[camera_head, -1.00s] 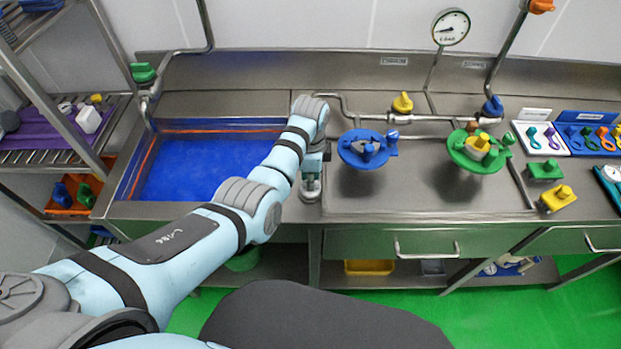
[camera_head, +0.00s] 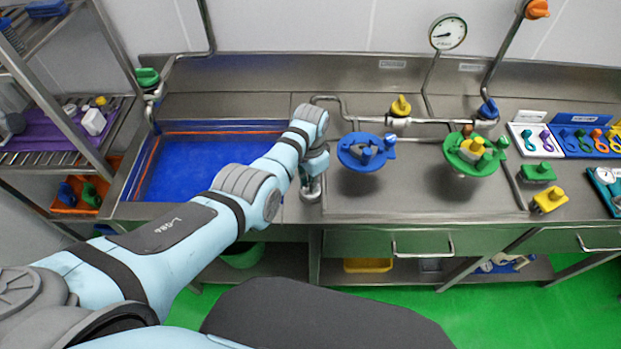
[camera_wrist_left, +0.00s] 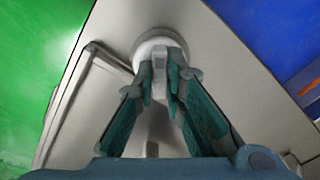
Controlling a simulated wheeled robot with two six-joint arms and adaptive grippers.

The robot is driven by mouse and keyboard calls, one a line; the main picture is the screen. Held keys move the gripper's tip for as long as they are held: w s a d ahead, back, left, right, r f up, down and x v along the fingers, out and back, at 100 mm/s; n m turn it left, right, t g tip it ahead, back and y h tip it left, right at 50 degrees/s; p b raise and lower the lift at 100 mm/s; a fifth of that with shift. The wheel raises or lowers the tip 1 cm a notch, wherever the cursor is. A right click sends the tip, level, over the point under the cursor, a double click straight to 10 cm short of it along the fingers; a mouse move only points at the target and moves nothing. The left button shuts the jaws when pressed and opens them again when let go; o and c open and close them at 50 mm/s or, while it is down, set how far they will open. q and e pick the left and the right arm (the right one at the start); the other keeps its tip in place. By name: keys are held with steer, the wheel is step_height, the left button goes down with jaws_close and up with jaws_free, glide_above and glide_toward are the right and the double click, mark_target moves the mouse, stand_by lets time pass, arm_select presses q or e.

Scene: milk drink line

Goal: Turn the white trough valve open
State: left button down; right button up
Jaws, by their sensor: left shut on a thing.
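The white trough valve (camera_head: 310,196) sits on the counter just right of the blue-floored trough (camera_head: 180,165). In the head view my left gripper (camera_head: 312,180) reaches down onto it from above, and the arm partly hides the handle. In the left wrist view the valve shows as a round white body (camera_wrist_left: 156,42) with a pale narrow handle between the two teal fingers. My left gripper (camera_wrist_left: 161,80) is shut on that handle. How far the handle is turned is hard to tell. My right gripper is not in view.
A yellow valve (camera_head: 401,106) and a blue valve (camera_head: 488,110) are on the pipe behind. A green valve (camera_head: 147,77) is at the back left.

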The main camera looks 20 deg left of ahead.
arm_select(q)
steer(key=n, duration=0.5)
steer(key=shift+p, duration=0.35)
steer(key=n, duration=0.5)
steer(key=shift+n, duration=0.3)
steer(key=c, duration=1.7)
jaws_free()
steer(key=shift+o, duration=0.2)
steer(key=shift+r, duration=0.1)
step_height(320, 180, up, 12)
